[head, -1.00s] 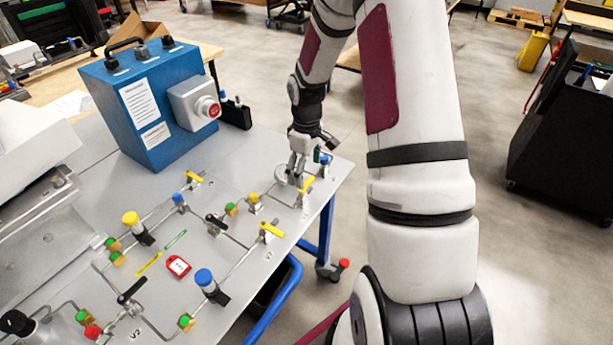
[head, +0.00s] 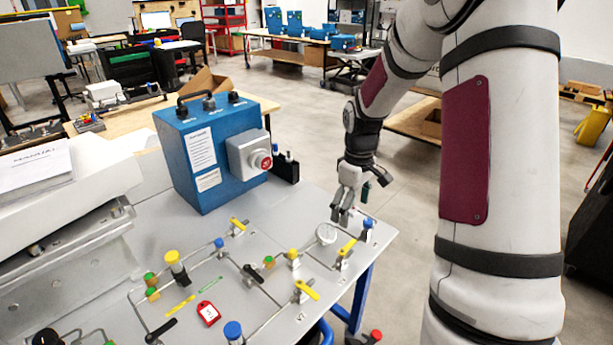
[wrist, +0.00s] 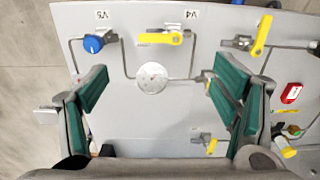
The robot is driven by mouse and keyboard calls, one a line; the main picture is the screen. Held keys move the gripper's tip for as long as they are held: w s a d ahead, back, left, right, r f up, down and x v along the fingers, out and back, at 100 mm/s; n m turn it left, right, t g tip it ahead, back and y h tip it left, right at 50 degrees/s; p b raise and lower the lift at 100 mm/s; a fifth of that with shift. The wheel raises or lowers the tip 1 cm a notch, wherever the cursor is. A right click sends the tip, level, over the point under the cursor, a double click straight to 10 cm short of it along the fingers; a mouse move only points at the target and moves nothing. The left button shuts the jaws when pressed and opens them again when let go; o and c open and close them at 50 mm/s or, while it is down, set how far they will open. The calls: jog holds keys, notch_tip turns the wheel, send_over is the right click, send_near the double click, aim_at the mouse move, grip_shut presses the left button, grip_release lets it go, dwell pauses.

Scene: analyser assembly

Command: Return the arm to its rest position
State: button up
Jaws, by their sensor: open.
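My arm (head: 465,150) reaches over the right side of the grey panel table (head: 290,212). My gripper (head: 345,212) is above the panel's far right corner, close to a round white gauge (head: 326,234). In the wrist view my gripper (wrist: 160,92) is open, its two green-padded fingers wide apart with nothing between them but the panel below. The gauge (wrist: 152,78) shows beyond the fingertips, apart from them. A blue knob (wrist: 93,44) and yellow valve handles (wrist: 174,38) lie past the fingers.
A blue box (head: 200,150) with a red button stands at the panel's back. Several valves and pipes cover the panel, with a red tag (head: 208,313) lying among them. Open floor (head: 410,190) lies right of the table. A workbench (head: 415,118) stands behind.

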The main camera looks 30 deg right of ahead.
jog(key=shift+r, duration=0.1)
jog(key=s+a+r+m+t+h, duration=0.1)
jog(key=s+a+r+t, duration=0.1)
jog(key=s+a+r, duration=0.65)
jog(key=s+a+r+m+t, duration=0.15)
jog(key=s+a+r, duration=0.4)
jog(key=r, duration=0.55)
jog(key=s+a+r+m+t+y, duration=0.1)
jog(key=s+a, duration=0.4)
jog(key=s, duration=0.3)
jog(key=shift+r+m+t, duration=0.3)
jog(key=shift+m+t, duration=0.05)
jog(key=shift+w, duration=0.15)
